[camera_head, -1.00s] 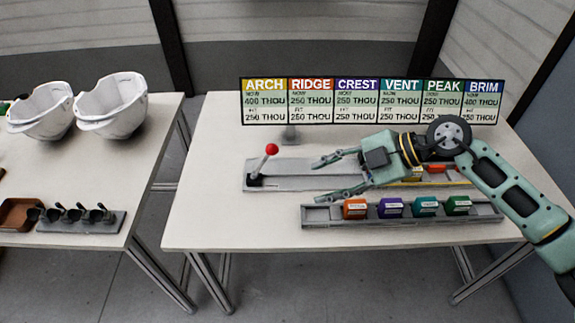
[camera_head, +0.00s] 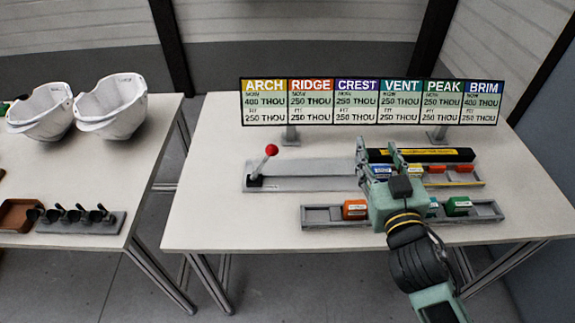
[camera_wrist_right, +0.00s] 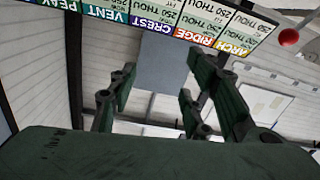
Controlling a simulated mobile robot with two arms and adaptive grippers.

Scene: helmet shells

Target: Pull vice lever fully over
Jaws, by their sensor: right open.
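The vice lever is a short rod with a red ball knob (camera_head: 271,149), tilted a little right, at the left end of a long grey vice base (camera_head: 310,182) on the right table. The red knob also shows at the upper right of the right wrist view (camera_wrist_right: 289,37). My right gripper (camera_head: 376,146) is open over the right part of the vice, its fingers pointing toward the back of the table, well to the right of the lever. Its fingers also show apart and empty in the right wrist view (camera_wrist_right: 160,85). My left gripper is not in view.
A front rack (camera_head: 325,215) holds coloured blocks, including an orange one (camera_head: 355,209). A sign board (camera_head: 371,101) stands at the back. White helmet shells (camera_head: 112,106) sit on the left table.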

